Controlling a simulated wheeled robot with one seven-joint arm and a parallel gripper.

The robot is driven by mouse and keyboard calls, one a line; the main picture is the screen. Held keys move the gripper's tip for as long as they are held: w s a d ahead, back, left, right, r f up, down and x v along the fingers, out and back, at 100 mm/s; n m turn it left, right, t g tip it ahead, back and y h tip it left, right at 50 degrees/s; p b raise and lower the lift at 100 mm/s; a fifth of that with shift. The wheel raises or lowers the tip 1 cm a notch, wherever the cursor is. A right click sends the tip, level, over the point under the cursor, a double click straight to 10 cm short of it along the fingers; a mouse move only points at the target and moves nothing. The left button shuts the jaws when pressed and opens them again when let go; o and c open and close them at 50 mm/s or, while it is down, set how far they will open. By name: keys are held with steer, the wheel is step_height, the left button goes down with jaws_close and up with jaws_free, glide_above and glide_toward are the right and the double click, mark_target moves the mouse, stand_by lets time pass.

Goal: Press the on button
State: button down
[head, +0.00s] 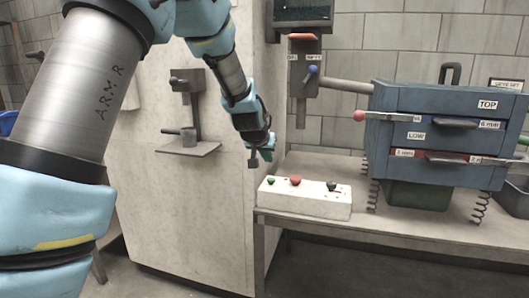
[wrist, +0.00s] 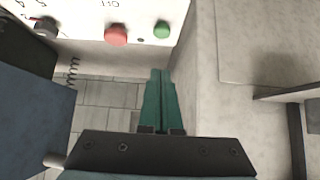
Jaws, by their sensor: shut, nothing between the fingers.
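A white control box (head: 303,197) sits at the left end of the bench. On its top are a green button (head: 270,180), a red button (head: 295,180) and a dark knob (head: 331,187). In the wrist view the green button (wrist: 162,29), red button (wrist: 116,35) and knob (wrist: 45,28) show along the upper left. My gripper (head: 254,161) is above and left of the green button in the head view, apart from it. Its green fingers (wrist: 160,75) are together and empty, pointing toward the green button's side of the box. The printed labels are too small or cropped to read surely.
A blue drawer unit (head: 440,135) on springs stands to the right on the bench (head: 410,235). A tall pale cabinet (head: 190,220) with a small stand (head: 188,148) is left of my gripper. A post (head: 304,80) rises behind the control box.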

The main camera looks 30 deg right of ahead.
mark_target(271, 180)
steer(key=x, duration=0.3)
steer(key=shift+w+d+f, duration=0.1)
steer(key=shift+f, duration=0.1)
step_height(271, 180, down, 3)
steer(key=shift+f+p, duration=0.15)
steer(key=shift+p, duration=0.2)
steer(key=shift+f, duration=0.4)
